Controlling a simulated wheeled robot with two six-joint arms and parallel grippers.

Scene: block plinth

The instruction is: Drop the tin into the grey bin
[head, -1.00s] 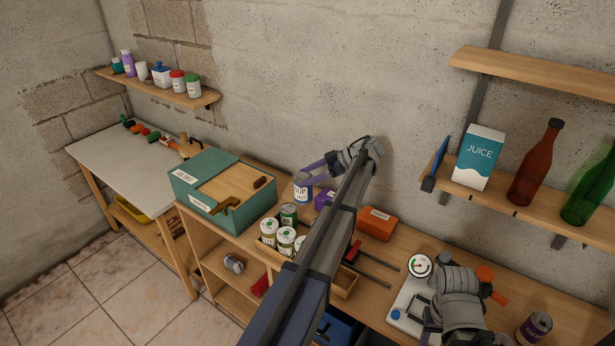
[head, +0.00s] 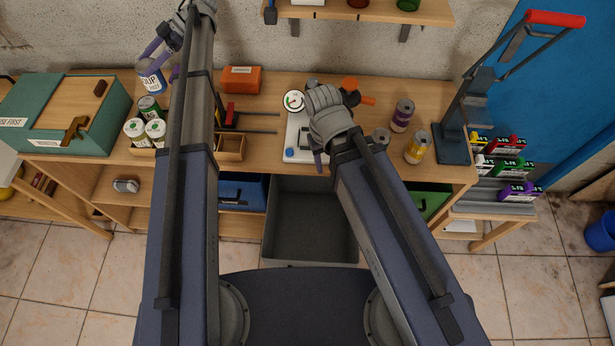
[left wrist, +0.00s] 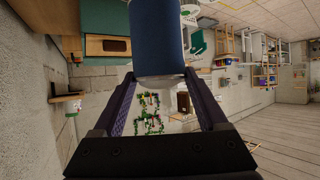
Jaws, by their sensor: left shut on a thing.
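The tin (head: 152,82), with a blue label reading SOUP, is held by my left gripper (head: 153,58) over the back left of the bench, beside the green box. In the left wrist view the tin (left wrist: 157,38) sits between the two fingers, which are shut on it. The grey bin (head: 290,205) is open-topped and empty, below the bench's front edge, between my two arms. It is well to the right of the tin and nearer to me. My right gripper (head: 319,160) is over the white scale; its fingers are mostly hidden, so its opening is unclear.
A green box (head: 62,120) and several cans (head: 136,130) stand on the bench's left. An orange box (head: 241,79) is at the back. A blue bin (head: 242,190) and a green bin (head: 428,200) flank the grey bin. A purple-labelled can (head: 403,115) stands at right.

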